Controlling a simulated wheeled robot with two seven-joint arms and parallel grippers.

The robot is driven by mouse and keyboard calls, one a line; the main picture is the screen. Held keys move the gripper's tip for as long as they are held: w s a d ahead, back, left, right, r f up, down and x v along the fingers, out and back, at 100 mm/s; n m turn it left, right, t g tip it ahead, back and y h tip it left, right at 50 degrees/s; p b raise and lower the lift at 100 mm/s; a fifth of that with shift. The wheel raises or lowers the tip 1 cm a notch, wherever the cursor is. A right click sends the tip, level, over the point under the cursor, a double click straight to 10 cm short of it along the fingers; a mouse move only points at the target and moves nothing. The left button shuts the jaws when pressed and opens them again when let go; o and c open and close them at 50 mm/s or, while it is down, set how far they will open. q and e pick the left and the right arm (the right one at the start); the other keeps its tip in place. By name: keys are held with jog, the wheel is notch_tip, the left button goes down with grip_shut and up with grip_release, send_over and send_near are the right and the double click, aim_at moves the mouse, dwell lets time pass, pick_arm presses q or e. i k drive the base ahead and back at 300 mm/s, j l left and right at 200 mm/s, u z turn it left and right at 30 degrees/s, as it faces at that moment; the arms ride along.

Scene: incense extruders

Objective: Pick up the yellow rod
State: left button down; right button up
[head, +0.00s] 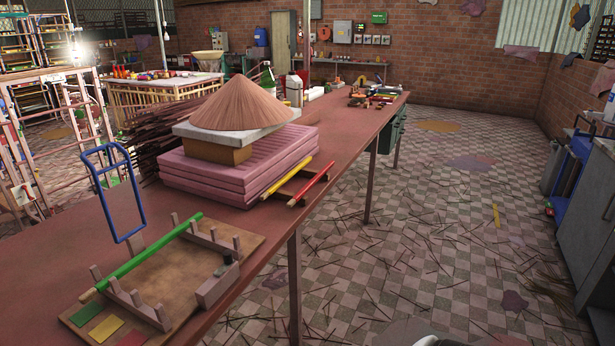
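The yellow rod (285,181) lies on the reddish table (340,130), at the right side of a stack of pink slabs (230,173). A red rod (311,184) lies to its right, roughly parallel and closer to the table edge. Both rods seem to rest on a small dark rack (290,186) between them. A green rod (150,252) lies across the pegs of a wooden board (165,285) at the near end of the table. Neither of my grippers can be made out in the head view.
A brown cone (240,103) stands on the slab stack. A blue frame (118,190) stands upright at the left. Bottles (294,90) and small clutter (375,95) are farther along the table. Thin sticks and a yellow piece (496,215) lie on the tiled floor.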

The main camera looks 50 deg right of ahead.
aim_at(288, 176)
jog(key=i+l+z, duration=0.1)
jog(key=z, duration=0.3)
jog(key=i+l+z, duration=0.1)
jog(key=z, duration=0.3)
jog(key=i+z, duration=0.15)
jog(key=z, duration=0.3)
jog(key=i+z, duration=0.15)
jog(key=z, duration=0.25)
jog(key=i, duration=0.15)
